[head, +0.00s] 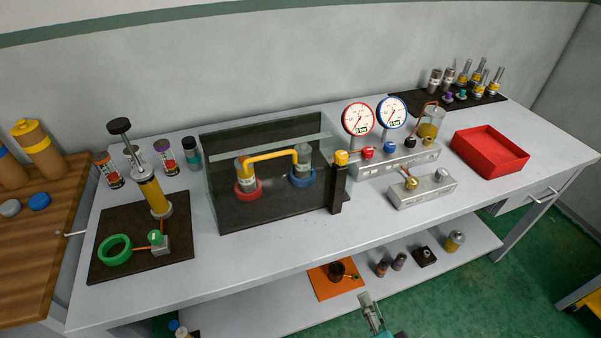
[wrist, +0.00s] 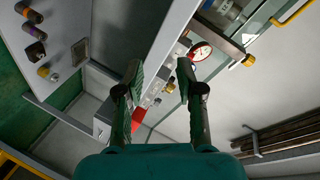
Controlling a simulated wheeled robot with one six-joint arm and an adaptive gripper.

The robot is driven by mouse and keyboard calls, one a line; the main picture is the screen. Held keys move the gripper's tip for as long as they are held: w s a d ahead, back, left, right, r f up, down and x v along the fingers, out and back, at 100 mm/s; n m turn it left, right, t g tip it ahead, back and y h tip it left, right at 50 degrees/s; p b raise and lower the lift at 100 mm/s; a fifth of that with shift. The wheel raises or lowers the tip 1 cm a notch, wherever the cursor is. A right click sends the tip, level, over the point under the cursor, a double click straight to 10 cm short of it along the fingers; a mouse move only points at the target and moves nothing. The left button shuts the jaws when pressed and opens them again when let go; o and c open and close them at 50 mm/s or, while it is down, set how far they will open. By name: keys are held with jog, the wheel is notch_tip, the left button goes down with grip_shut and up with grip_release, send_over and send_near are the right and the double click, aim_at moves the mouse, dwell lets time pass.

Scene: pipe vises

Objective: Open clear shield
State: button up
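The clear shield (head: 225,150) is a transparent box-like cover on the bench. It stands over a dark base with a yellow bent pipe (head: 270,154) joining two cylinders, one in a red ring and one in a blue ring. A dark post with a yellow knob (head: 341,157) stands at the shield's right front corner. The post's yellow knob also shows in the wrist view (wrist: 249,60). My gripper (head: 368,304) is low in front of the bench, well apart from the shield. In the wrist view my gripper (wrist: 160,72) has its fingers spread with nothing between them.
Two gauges, red (head: 358,118) and blue (head: 392,112), stand on a grey manifold right of the shield. A red tray (head: 489,151) is further right. A hand pump on a dark mat (head: 120,262) is at left. The lower shelf (head: 290,290) holds small parts.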

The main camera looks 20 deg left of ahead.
jog(key=w+a+r+g+y, duration=0.2)
jog(key=w+a+r+y, duration=0.2)
jog(key=w+a+r, duration=0.55)
jog(key=g+y, duration=0.3)
jog(key=y, duration=0.1)
send_near(269, 155)
jog(key=x, duration=1)
jog(key=shift+f, duration=0.3)
grip_shut()
